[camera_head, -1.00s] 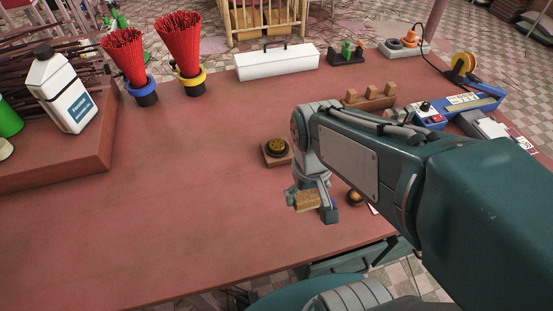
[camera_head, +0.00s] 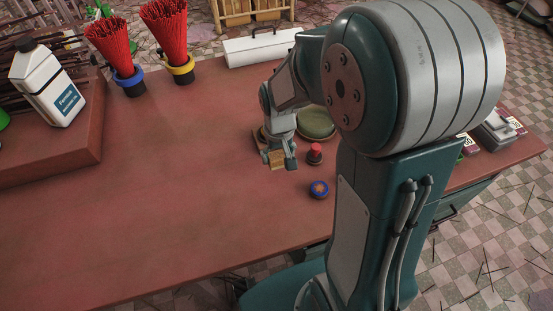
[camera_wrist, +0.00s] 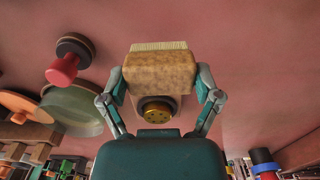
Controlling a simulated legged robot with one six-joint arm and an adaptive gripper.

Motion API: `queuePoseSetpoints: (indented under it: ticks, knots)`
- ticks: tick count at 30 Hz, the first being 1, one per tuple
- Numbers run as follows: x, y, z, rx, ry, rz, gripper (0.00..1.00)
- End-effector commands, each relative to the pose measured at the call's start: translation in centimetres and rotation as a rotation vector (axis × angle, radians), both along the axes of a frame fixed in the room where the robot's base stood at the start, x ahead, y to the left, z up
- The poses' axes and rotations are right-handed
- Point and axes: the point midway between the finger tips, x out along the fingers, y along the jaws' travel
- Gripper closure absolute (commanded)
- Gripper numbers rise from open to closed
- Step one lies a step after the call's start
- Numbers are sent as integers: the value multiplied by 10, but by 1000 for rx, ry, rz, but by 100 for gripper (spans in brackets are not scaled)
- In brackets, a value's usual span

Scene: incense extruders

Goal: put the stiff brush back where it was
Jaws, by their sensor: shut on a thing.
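The stiff brush (camera_wrist: 160,75) is a worn wooden block with a pale row of bristles on one edge. My gripper (camera_wrist: 161,92) is shut on it, with one finger at each side of the block. In the wrist view a brass die with holes (camera_wrist: 157,113) shows just beyond the brush. I cannot tell how far the brush is above the table.
A red-knobbed tool (camera_head: 315,153) stands close right of the brush, with a green dish (camera_head: 316,124) behind it. A round blue item (camera_head: 319,189) lies nearer the front edge. The table (camera_head: 180,190) is clear to the left. My arm hides much of the right side.

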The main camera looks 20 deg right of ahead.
Motion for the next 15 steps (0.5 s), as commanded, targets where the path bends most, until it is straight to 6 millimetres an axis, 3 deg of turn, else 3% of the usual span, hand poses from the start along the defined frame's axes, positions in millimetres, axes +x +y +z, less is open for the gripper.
queuePoseSetpoints:
  ticks: [5, 10, 15]
  knots:
    - [10, 0, -12, 0, 1, 0, 70]
    - [11, 0, -37, 0, 3, 0, 70]
    - [11, 0, -43, 0, -1, 0, 70]
